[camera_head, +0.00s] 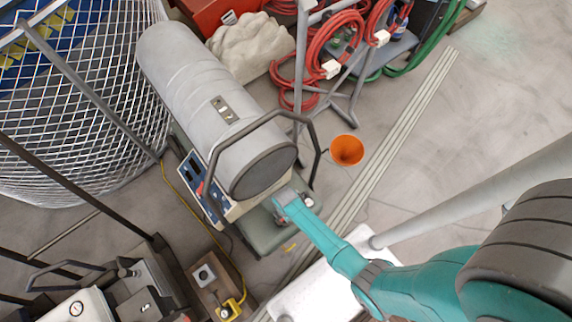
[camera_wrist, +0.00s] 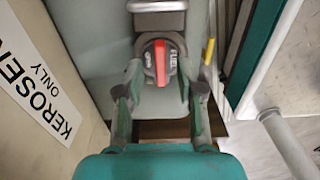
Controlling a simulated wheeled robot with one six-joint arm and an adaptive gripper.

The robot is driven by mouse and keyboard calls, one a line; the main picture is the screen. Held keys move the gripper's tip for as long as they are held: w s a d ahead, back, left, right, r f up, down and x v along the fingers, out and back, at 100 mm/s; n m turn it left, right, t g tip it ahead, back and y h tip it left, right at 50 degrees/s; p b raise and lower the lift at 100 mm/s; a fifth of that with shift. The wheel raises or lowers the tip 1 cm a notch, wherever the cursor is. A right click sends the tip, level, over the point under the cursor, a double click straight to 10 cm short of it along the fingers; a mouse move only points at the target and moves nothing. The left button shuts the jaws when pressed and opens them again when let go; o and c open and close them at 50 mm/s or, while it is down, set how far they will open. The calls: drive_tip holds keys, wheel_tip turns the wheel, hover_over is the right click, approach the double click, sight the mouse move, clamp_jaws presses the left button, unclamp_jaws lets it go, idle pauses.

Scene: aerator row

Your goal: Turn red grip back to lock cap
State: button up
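The red grip (camera_wrist: 160,62) stands roughly upright in the wrist picture, across a round dark and grey cap (camera_wrist: 149,64). The cap sits on a grey-green tank surface (camera_wrist: 92,30), below a metal bracket (camera_wrist: 158,6). My gripper (camera_wrist: 161,74) is open, with one finger to the left and one to the right of the cap. A gap shows between each finger and the red grip. I cannot tell whether the fingertips touch the cap's rim. In the head view my gripper (camera_head: 283,203) is at the tank (camera_head: 262,232) under the heater's round end, and it hides the cap.
The grey cylindrical heater (camera_head: 205,95) and its bent tube handle (camera_head: 245,122) stand close to my gripper. A "KEROSENE ONLY" label (camera_wrist: 38,75) is on the left wall. An orange funnel (camera_head: 346,150) is to the right. Red hoses (camera_head: 325,50) lie behind.

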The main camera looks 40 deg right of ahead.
drive_tip(key=shift+f, duration=0.65)
drive_tip(key=shift+c, duration=0.2)
clamp_jaws()
